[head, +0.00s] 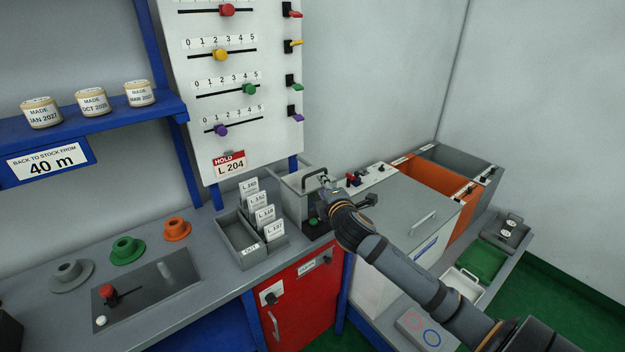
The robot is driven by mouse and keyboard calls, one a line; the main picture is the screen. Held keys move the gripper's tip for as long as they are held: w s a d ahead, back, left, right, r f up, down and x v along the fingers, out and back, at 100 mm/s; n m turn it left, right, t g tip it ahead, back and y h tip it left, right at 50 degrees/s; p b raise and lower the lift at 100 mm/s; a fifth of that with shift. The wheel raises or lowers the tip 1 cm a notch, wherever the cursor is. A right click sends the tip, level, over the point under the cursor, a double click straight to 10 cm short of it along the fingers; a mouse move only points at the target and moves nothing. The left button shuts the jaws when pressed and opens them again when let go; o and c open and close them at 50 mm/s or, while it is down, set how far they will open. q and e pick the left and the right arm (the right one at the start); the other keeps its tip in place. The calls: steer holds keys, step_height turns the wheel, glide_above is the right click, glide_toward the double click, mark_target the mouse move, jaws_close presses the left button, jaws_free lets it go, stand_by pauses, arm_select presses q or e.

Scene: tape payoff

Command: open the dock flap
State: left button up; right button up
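A small grey box (290,200) stands at the end of the bench, just right of the card tray. A black bar handle (315,176) shows on its upper part; this looks like the dock and its flap, but I cannot tell how far the flap is open. My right gripper (326,186) is at the box's right side, close to the handle, its arm reaching in from the lower right. Its fingers are small and partly hidden by the wrist, so I cannot tell whether they touch the handle. My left gripper is out of view.
A card tray (238,240) with several labelled cards sits left of the box. A red cabinet (301,305) is below. A white chest with a grey lid (400,204) and an orange bin (437,180) stand to the right. A slider board (225,105) rises behind.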

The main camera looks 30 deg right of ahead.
mark_target(314, 174)
steer(key=p+x, duration=0.1)
steer(key=x, duration=0.9)
steer(key=shift+w+p, duration=0.3)
steer(key=shift+p, duration=0.1)
steer(key=shift+c, duration=0.4)
jaws_close()
